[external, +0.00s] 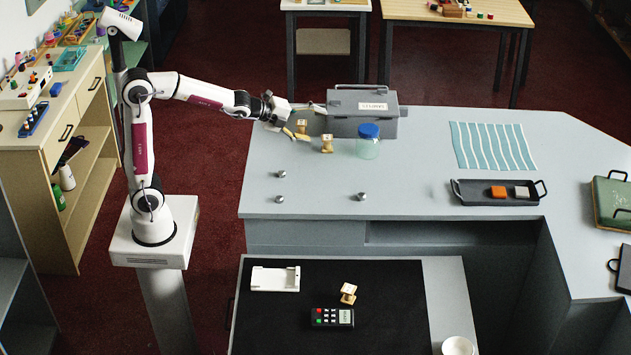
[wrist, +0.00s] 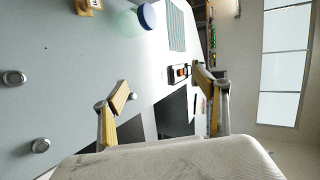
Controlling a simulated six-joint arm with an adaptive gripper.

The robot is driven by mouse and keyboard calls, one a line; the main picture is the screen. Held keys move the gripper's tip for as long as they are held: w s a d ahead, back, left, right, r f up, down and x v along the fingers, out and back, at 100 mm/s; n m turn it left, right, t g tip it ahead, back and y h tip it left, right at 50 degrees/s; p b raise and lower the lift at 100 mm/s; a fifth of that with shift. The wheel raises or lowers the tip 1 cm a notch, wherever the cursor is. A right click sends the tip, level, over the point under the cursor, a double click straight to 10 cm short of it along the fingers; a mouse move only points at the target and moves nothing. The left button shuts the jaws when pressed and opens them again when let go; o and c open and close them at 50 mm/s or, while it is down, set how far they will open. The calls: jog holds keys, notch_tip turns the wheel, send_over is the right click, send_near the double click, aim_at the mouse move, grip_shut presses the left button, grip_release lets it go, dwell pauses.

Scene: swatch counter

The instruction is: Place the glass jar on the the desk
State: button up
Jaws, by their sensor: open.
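The glass jar (external: 368,147), pale green and clear with a blue lid, stands upright on the grey counter (external: 420,160), in front of a grey metal box. It also shows at the top of the wrist view (wrist: 130,22). A lower desk (external: 375,275) with a black top stands in front of the counter. My gripper (external: 311,122) is open and empty over the counter's far left part, left of the jar and apart from it. Its two fingers are spread wide in the wrist view (wrist: 160,88).
The grey box (external: 363,122) stands directly behind the jar. A black tray (external: 472,198) and a striped cloth (external: 490,146) lie right.

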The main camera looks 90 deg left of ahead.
jog(key=w+a+f+m+t, duration=0.3)
jog(key=w+a+f+m, duration=0.1)
jog(key=w+a+m, duration=0.55)
jog(key=m+t+h, duration=0.3)
jog(key=m+h, duration=0.1)
jog(key=m, duration=0.8)
send_near(368, 129)
jog(key=shift+w+f+n, duration=0.2)
jog(key=shift+w+n, duration=0.05)
jog(key=shift+w, duration=0.8)
jog(key=shift+w, duration=0.1)
jog(key=shift+w, duration=1.25)
jog(key=shift+w+d, duration=0.1)
jog(key=shift+w, duration=2.5)
